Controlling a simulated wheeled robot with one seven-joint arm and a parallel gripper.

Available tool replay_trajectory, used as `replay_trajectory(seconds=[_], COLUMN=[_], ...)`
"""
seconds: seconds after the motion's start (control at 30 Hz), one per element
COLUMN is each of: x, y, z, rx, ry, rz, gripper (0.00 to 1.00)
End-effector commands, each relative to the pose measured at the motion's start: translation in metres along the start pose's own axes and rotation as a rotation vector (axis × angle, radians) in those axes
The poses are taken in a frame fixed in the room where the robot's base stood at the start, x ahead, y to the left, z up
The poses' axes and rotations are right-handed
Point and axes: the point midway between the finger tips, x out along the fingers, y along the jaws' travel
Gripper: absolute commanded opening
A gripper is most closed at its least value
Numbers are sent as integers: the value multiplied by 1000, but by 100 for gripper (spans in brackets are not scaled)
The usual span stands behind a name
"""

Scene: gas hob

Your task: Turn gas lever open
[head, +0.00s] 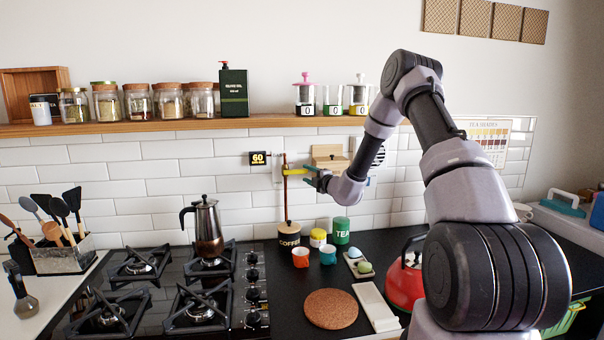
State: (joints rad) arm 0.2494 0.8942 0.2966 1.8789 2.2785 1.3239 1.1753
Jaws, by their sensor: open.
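The yellow gas lever (296,171) sits on a thin reddish-brown upright pipe (286,200) in front of the tiled wall. The lever lies roughly level and points right from the pipe, across its line. My gripper (309,176) is open, with its fingers pointing left at the lever's right end. The fingertips overlap or come very close to that end in the picture. I cannot tell whether they touch it or how far they differ in depth.
A black "60" timer (259,158) hangs left of the pipe. Below stand the coffee canister (289,236), green tea canister (341,231) and cups. A moka pot (206,228) stands on the hob. A wooden shelf (180,126) with jars runs above my gripper.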

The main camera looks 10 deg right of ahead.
Motion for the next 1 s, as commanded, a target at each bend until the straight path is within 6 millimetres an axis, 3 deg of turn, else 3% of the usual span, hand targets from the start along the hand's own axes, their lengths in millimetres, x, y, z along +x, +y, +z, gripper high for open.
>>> replay_trajectory(seconds=[0.1, 0.3, 0.63, 0.77, 1.0], x=[20, 39, 42, 42, 42], y=[0, 0, 0, 0, 0], z=[-1, -1, -1, -1, 0], rx=[-1, -2, -2, -2, -2], ry=[2, 2, 2, 2, 1], rz=[1, 1, -1, -1, -1], gripper=[52, 52, 52, 3, 0])
